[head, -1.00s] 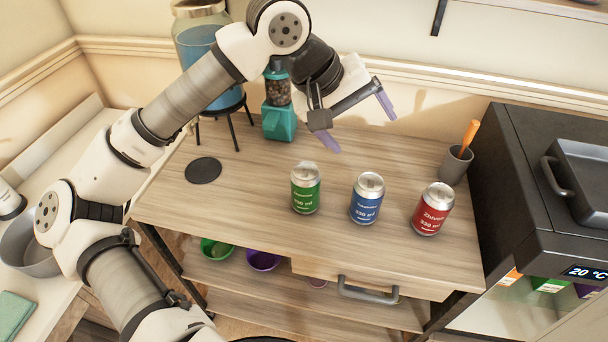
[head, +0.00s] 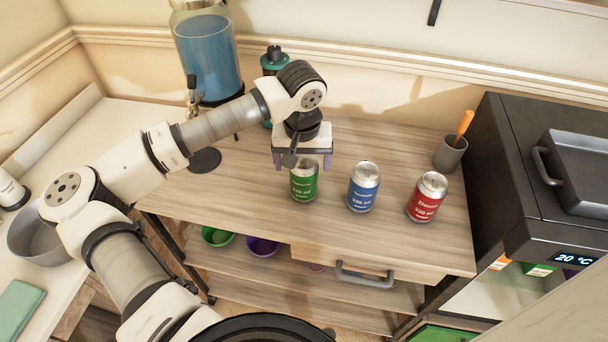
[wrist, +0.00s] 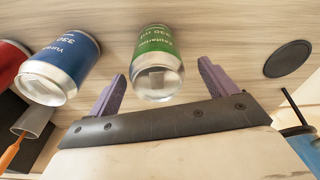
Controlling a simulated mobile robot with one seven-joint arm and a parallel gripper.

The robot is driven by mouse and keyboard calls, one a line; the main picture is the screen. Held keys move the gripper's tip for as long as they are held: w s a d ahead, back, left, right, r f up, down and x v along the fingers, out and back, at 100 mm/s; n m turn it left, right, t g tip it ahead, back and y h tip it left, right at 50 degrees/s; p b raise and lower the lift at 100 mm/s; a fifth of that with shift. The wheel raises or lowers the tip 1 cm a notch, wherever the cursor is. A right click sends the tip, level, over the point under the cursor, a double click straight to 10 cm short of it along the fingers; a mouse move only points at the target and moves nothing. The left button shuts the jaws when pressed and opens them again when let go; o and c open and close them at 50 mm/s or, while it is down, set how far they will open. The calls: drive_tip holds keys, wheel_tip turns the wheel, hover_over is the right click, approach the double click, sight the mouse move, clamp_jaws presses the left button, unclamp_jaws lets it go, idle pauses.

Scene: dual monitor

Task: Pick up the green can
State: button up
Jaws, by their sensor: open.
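The green can (head: 304,182) with a silver top stands upright on the wooden table, leftmost of three cans. My gripper (head: 303,163) is just behind and above it in the head view, pointing down, and part of it hides the can's top edge. In the wrist view the green can (wrist: 157,62) shows between and beyond the two purple fingers of my gripper (wrist: 160,88), which are spread apart with nothing between their tips. I cannot tell the exact gap from fingers to can.
A blue can (head: 363,188) and a red can (head: 427,197) stand to the right of the green one. A grey cup (head: 450,153) with an orange-handled tool is at the back right, beside a black appliance (head: 545,190). A drink dispenser (head: 208,55) stands at the back left.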

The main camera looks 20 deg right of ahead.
drive_tip(key=shift+w+d+f+p, duration=0.15)
drive_tip(key=shift+f+p, duration=0.35)
drive_tip(key=shift+f, duration=0.7)
drive_tip(key=shift+s+d+f+p, duration=0.1)
drive_tip(key=shift+f+p, duration=0.4)
drive_tip(key=shift+f, duration=0.7)
drive_tip(key=shift+c, duration=0.3)
drive_tip(key=c, duration=1.2)
drive_tip(key=shift+w, duration=0.1)
drive_tip(key=shift+c, duration=0.3)
drive_tip(key=shift+r, duration=0.15)
